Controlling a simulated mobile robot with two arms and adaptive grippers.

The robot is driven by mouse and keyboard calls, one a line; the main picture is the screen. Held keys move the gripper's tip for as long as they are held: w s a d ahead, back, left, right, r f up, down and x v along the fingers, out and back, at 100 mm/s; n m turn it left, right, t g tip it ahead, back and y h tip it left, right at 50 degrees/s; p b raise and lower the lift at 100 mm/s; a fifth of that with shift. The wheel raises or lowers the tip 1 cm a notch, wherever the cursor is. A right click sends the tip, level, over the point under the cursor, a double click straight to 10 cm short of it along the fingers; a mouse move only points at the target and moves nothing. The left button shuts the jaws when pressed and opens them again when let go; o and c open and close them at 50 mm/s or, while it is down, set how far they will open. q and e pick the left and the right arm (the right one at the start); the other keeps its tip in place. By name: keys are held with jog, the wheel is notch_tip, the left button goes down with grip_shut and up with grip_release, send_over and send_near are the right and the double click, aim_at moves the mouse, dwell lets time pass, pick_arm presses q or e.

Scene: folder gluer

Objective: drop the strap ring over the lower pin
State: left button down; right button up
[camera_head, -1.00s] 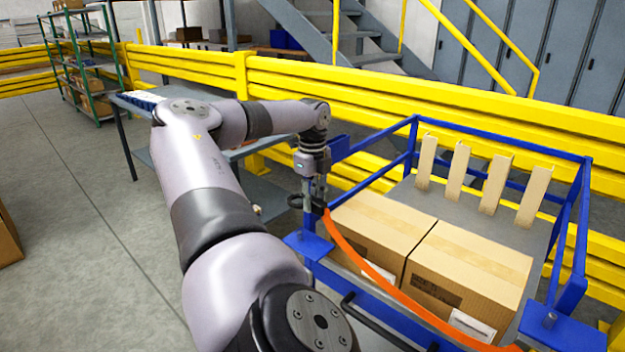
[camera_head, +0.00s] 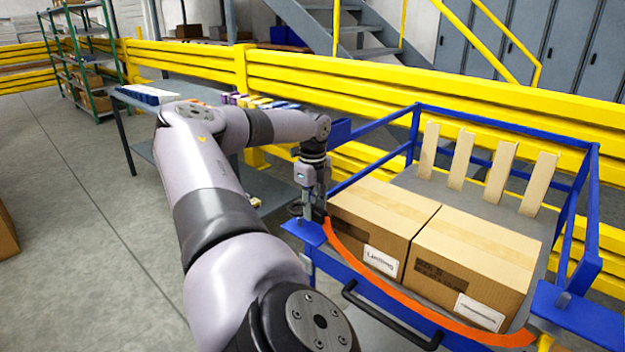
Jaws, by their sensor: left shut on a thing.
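My left gripper (camera_head: 313,208) points down and is shut at the left end of the orange strap (camera_head: 385,288), just above the left blue bracket plate (camera_head: 302,232). The black strap ring (camera_head: 295,209) shows at the left of the fingers, partly hidden by them. I cannot tell whether it touches the plate, and no pin shows clearly under it. The strap sags across the cart front to the right corner. A short grey pin (camera_head: 563,300) stands on the right blue bracket plate (camera_head: 585,322). My right gripper is not in view.
The blue cart frame (camera_head: 500,128) holds two cardboard boxes (camera_head: 470,255) and several upright tan slats (camera_head: 500,172). A black handle (camera_head: 385,318) sticks out in front. A grey table (camera_head: 265,190) stands behind my left arm, and a yellow barrier (camera_head: 400,92) runs behind the cart.

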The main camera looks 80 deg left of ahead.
aim_at(313, 219)
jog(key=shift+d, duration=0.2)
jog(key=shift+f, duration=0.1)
pick_arm(q)
jog(key=shift+f+b, duration=0.8)
jog(key=shift+f, duration=0.55)
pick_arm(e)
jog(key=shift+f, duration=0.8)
pick_arm(q)
jog(key=shift+f, duration=0.15)
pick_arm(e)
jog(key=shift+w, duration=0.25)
pick_arm(q)
jog(key=shift+f+b, duration=0.3)
jog(key=shift+b, duration=0.05)
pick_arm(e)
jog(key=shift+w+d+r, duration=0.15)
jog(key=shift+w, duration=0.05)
pick_arm(q)
jog(key=shift+f, duration=0.1)
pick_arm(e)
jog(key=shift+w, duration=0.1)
